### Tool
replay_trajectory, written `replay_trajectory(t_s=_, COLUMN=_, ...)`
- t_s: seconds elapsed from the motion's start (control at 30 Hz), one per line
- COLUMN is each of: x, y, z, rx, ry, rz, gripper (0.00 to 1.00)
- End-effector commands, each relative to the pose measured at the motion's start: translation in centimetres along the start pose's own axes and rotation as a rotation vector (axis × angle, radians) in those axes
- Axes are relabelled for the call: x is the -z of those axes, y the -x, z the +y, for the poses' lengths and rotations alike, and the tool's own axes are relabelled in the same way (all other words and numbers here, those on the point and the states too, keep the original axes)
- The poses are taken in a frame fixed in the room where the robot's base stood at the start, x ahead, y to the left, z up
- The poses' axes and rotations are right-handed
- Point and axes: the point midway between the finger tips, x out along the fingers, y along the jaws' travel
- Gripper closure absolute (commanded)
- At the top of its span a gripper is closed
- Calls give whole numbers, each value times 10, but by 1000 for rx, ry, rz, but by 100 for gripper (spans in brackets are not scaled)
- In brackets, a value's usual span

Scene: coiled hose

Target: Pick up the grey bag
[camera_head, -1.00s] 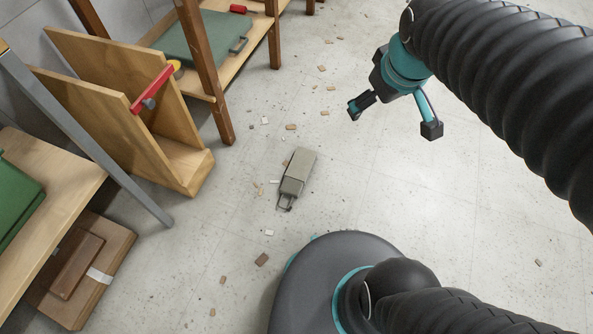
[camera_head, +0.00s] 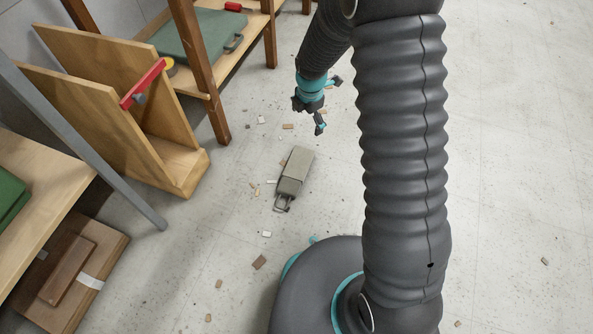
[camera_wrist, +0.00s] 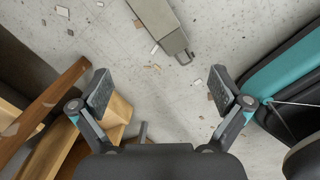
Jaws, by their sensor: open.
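The grey bag (camera_head: 296,171) lies on the concrete floor in the head view, a slim box shape with a dark handle at its near end. In the wrist view the bag (camera_wrist: 157,20) is at the top middle, partly cut off by the frame edge, its handle end pointing down and right. My gripper (camera_head: 318,103) is above the floor beyond the bag in the head view, apart from it. In the wrist view my gripper (camera_wrist: 161,92) has its two fingers spread wide with nothing between them.
A wooden stand with a red-handled tool (camera_head: 143,84) and shelves with a green case (camera_head: 200,38) stand at the left. A brown box (camera_head: 68,270) lies at the lower left. Small chips litter the floor around the bag; the floor at right is mostly clear.

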Motion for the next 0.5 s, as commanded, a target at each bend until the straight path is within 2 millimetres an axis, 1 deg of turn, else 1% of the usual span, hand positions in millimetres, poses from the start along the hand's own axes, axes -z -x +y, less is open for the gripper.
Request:
replay_trajectory(t_s=0.03, x=5, y=-31, z=2, rx=21, ry=81, rz=11, gripper=0)
replay_trajectory(t_s=0.1, x=11, y=-62, z=6, rx=37, ry=195, rz=22, gripper=0)
replay_trajectory(t_s=0.2, x=19, y=-103, z=7, rx=56, ry=339, rz=37, gripper=0)
replay_trajectory(t_s=0.3, x=26, y=-134, z=7, rx=68, ry=453, rz=50, gripper=0)
replay_trajectory(t_s=0.33, x=28, y=-142, z=7, rx=71, ry=480, rz=54, gripper=0)
replay_trajectory(t_s=0.4, x=31, y=-155, z=6, rx=76, ry=530, rz=60, gripper=0)
replay_trajectory(t_s=0.5, x=34, y=-166, z=5, rx=80, ry=570, rz=66, gripper=0)
